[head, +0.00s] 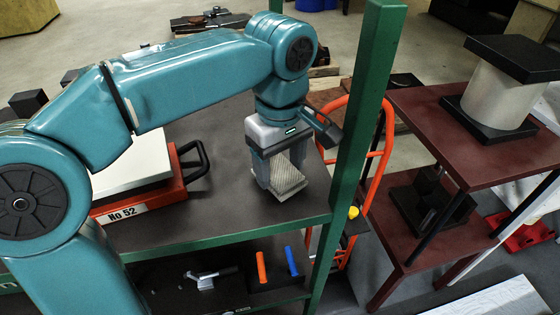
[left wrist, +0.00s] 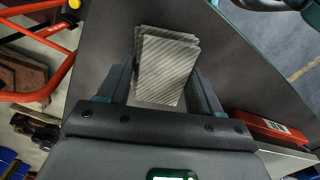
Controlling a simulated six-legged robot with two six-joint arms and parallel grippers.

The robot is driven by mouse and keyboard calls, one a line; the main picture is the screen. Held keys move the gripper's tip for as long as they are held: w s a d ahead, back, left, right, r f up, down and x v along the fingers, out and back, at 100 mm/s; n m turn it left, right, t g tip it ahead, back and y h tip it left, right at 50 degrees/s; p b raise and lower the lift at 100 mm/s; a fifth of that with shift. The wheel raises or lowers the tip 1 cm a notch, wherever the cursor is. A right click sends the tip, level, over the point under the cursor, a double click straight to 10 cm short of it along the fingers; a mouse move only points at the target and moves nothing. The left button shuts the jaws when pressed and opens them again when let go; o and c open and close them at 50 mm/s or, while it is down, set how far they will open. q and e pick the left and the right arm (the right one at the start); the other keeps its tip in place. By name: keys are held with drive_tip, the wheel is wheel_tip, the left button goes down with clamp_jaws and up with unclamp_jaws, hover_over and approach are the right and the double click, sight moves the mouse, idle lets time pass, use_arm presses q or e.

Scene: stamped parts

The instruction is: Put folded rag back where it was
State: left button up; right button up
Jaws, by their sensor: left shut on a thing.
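The folded rag (head: 287,180) is a grey, striped, layered pad at the right end of the dark shelf top (head: 225,205). My left gripper (head: 283,172) points down and is shut on the folded rag, one finger on each side. In the left wrist view the folded rag (left wrist: 166,62) sits between the fingers of the left gripper (left wrist: 165,82) and sticks out past their tips. The rag is at or just above the shelf surface; I cannot tell if it touches. My right gripper is not in view.
A green post (head: 354,130) stands just right of the gripper. A red case marked "No 52" (head: 140,203) lies to the left. An orange tubular frame (head: 375,165) and a dark red table (head: 450,130) are beyond the post. Bare shelf lies between case and rag.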

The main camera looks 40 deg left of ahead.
use_arm(q)
drive_tip(key=shift+d+r, duration=0.1)
drive_tip(key=shift+d, duration=0.05)
drive_tip(key=shift+f, duration=0.4)
drive_tip(key=shift+f+b, duration=0.25)
drive_tip(key=shift+b, duration=0.15)
drive_tip(key=o, duration=1.2)
drive_tip(key=shift+r, duration=0.1)
